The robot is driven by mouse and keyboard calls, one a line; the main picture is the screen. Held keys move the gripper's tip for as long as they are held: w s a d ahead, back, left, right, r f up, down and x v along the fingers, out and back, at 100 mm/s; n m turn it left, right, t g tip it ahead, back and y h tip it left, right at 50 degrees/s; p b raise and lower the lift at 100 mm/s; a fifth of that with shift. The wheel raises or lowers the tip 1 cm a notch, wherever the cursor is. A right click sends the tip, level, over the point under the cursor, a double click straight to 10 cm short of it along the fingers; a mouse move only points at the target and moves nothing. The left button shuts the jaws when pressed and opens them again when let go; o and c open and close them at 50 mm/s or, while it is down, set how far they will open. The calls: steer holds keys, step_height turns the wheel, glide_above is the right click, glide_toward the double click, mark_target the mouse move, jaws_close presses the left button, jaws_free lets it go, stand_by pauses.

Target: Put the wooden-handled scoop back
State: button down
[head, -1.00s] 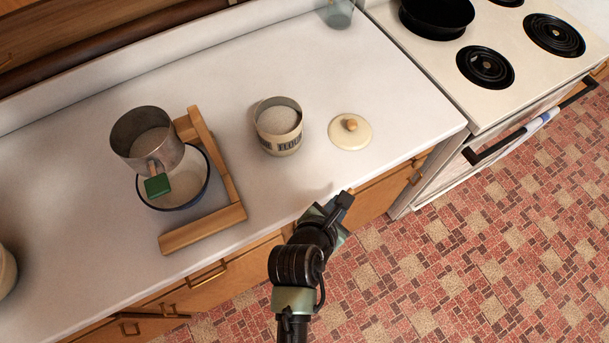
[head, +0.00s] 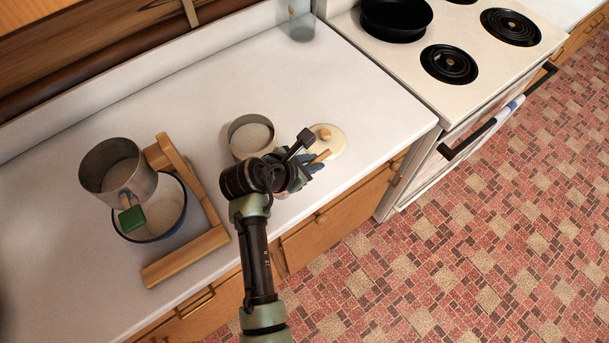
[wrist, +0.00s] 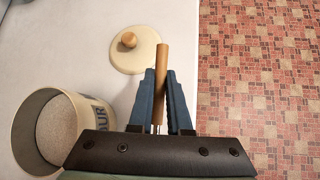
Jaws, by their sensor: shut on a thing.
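My gripper (wrist: 160,100) is shut on the wooden handle of the scoop (wrist: 162,60), which also shows as a short tip in the head view (head: 320,156). The scoop's bowl is hidden behind my gripper. The flour canister (head: 251,136) stands open on the counter, full of white flour; it also shows at the lower left of the wrist view (wrist: 22,150). My gripper is above the counter's front part, just right of the canister. The round cream lid (head: 327,141) with a wooden knob lies on the counter beyond my gripper; it also shows in the wrist view (wrist: 135,55).
A metal sifter (head: 105,185) with a green handle sits over a dark-rimmed bowl (head: 180,205) holding white powder, beside a wooden stand (head: 190,255). A glass (head: 301,25) stands at the back. The stove (head: 400,70) with a black pan (head: 396,18) is at right. The back middle counter is clear.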

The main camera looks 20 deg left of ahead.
steer(key=shift+f, duration=2.65)
steer(key=c, duration=0.9)
jaws_free()
steer(key=shift+f, duration=0.1)
steer(key=shift+o, duration=0.2)
